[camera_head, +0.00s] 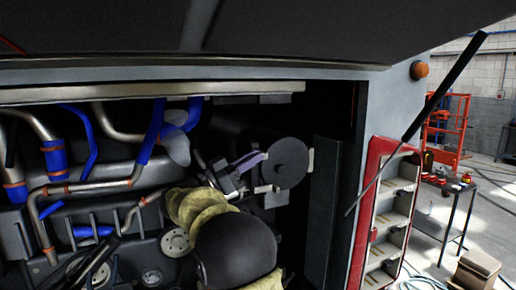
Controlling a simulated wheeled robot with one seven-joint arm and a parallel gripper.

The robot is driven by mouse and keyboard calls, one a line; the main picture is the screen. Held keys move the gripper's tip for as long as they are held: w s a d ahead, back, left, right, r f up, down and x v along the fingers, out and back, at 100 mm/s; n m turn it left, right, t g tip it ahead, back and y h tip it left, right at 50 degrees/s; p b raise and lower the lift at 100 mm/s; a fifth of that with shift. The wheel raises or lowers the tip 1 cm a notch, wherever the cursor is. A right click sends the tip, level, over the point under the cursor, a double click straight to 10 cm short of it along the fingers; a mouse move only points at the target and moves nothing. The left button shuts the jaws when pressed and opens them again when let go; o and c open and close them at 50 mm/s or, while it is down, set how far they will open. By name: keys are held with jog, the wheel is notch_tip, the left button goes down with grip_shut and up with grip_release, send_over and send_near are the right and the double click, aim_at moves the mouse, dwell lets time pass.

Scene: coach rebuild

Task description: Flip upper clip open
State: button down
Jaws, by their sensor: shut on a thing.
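A dark round canister with a flat end cap (291,163) sits in the engine bay, right of centre. A small pale clip-like piece (311,160) is at the cap's right edge. A pale purple piece (249,161) lies at the upper left of the cap, close to my gripper. I cannot tell which of these is the upper clip. My gripper (238,177) is at the canister's left side, shut on a small part there. The fingertips are small and partly merged with the parts around them, so the held part and its angle are unclear.
My arm hides the area below the canister. Metal pipes with blue hoses (55,158) fill the left of the bay. The raised dark lid (300,30) hangs overhead. A strut (420,118) and a red-edged open compartment (388,215) are at right.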

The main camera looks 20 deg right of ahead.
jog(key=shift+w+a+r+m+g+p, duration=0.1)
jog(key=shift+w+a+m+g+p, duration=0.1)
jog(key=shift+m+g+p, duration=0.45)
jog(key=shift+w+a+r+m+g+p, duration=0.15)
jog(key=shift+m+g+p, duration=0.15)
jog(key=shift+g, duration=0.8)
jog(key=shift+w+a+f+m+g+p, duration=0.1)
jog(key=shift+w+a+m+g+p, duration=0.1)
jog(key=shift+m+g+p, duration=0.45)
jog(key=shift+g, duration=0.4)
jog(key=shift+r, duration=0.1)
jog(key=c, duration=1.5)
grip_release()
jog(key=shift+b, duration=0.3)
jog(key=b+v, duration=0.5)
jog(key=v, duration=1.2)
jog(key=shift+a, duration=0.3)
